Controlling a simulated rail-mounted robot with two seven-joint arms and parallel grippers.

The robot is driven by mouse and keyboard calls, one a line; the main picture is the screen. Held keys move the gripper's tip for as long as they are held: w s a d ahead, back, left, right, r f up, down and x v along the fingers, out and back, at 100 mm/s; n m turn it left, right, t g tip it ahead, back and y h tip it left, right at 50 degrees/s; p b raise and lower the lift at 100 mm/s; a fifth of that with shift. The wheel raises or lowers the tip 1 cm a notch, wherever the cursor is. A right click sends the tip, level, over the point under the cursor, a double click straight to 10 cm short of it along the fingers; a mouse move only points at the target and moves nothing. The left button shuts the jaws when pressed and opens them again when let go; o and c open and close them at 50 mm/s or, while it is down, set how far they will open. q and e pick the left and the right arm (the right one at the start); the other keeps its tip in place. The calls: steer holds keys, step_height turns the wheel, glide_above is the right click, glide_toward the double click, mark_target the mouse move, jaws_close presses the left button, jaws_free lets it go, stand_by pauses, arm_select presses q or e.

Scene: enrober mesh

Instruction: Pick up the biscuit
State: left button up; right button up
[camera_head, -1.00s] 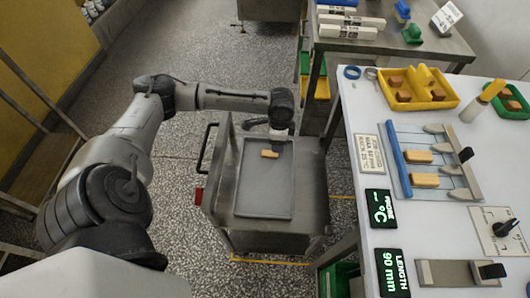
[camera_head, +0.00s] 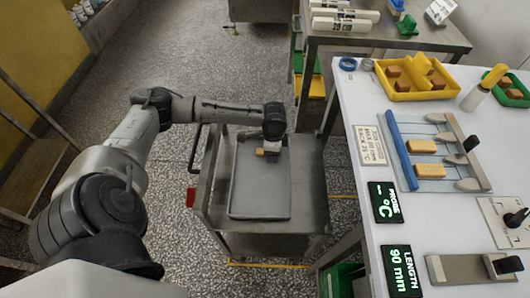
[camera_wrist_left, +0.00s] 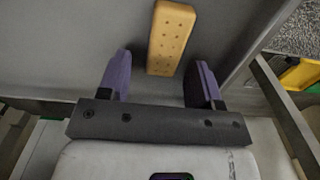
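A tan, dotted, oblong biscuit (camera_head: 260,152) lies on the grey tray (camera_head: 246,202) on the metal cart, near the tray's far end. In the left wrist view the biscuit (camera_wrist_left: 172,38) lies lengthwise ahead of my left gripper (camera_wrist_left: 161,65). The two purple fingers are spread wide, with the biscuit's near end between their tips and a gap on each side. In the head view my left gripper (camera_head: 271,148) is low over the tray and hides part of the biscuit. I cannot tell its exact height. My right gripper is not in view.
Two more biscuits (camera_head: 422,146) lie on the wire frame with a blue bar (camera_head: 398,152) on the white table. A yellow tray of brown blocks (camera_head: 416,80) stands behind. The cart's raised edge (camera_head: 310,218) surrounds the tray, whose near part is bare.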

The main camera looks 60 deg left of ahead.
arm_select(q)
steer(key=c, duration=0.8)
